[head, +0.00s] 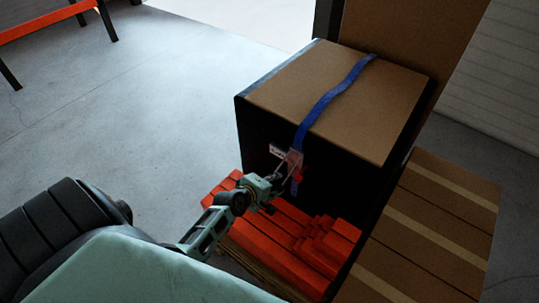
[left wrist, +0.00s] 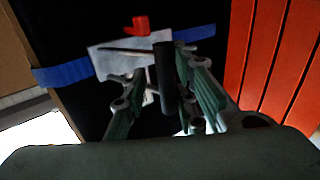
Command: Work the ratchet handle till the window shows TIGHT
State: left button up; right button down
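A silver ratchet (head: 293,158) sits on the dark front face of a strapped box, on a blue strap (head: 330,97). In the left wrist view its metal plate (left wrist: 112,58) has a red part (left wrist: 141,25) above it. A black handle bar (left wrist: 165,75) stands out from it toward the camera. My left gripper (head: 277,180) is at the ratchet. Its two fingers (left wrist: 160,75) stand apart on either side of the handle; a gap shows on the left side, while contact on the right is unclear. No window text can be read. My right gripper is out of view.
The box has a brown top (head: 290,85) and stands by orange-red slats (head: 290,235). A brown banded stack (head: 430,215) is at the right. An orange-topped bench (head: 45,25) is far left. The grey floor (head: 140,100) between is clear.

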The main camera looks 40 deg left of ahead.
pick_arm(q)
jog(key=v, duration=1.2)
jog(key=shift+c, duration=0.5)
